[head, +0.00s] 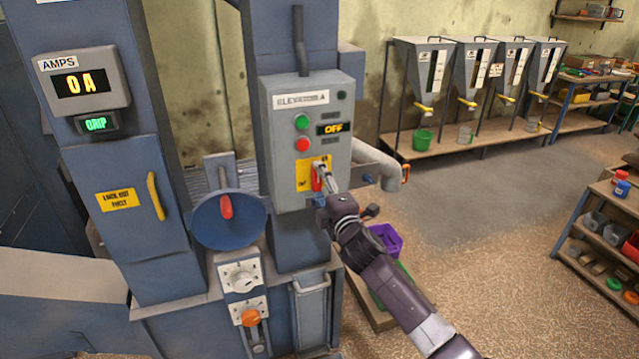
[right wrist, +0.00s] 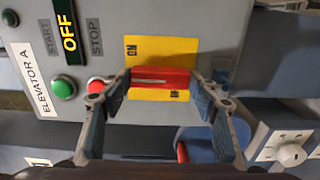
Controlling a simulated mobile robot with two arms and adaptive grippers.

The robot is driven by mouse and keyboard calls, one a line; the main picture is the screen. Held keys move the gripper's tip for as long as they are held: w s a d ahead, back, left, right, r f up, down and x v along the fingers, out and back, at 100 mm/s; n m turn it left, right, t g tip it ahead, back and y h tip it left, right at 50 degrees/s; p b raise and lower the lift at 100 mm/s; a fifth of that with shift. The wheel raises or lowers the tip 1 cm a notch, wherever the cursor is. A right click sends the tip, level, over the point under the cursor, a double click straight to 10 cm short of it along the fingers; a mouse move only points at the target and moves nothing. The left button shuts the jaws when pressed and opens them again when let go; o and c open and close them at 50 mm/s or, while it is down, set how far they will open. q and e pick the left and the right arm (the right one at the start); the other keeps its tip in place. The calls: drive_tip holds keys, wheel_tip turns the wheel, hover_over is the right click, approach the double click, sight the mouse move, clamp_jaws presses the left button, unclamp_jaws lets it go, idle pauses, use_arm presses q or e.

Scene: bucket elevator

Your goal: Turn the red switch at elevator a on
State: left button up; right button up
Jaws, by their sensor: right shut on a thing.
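Elevator A's grey control box (head: 343,100) is on the blue column and also shows in the right wrist view (right wrist: 215,30). The red switch (right wrist: 160,78) is on its yellow plate (right wrist: 150,48); in the head view the switch (head: 316,183) is partly covered by my gripper. My right gripper (head: 320,172) is shut on the red switch, with one finger at each end of it in the right wrist view (right wrist: 160,88). The box's display (head: 334,128) reads OFF. My left gripper is not in view.
A green button (head: 302,122) and a red button (head: 303,144) are just above the yellow plate. The amps display (head: 81,83) reads 0 A. Open floor lies to the right.

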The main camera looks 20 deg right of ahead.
drive_tip(key=o, duration=1.1)
drive_tip(key=s, duration=1.2)
drive_tip(key=shift+d, duration=0.25)
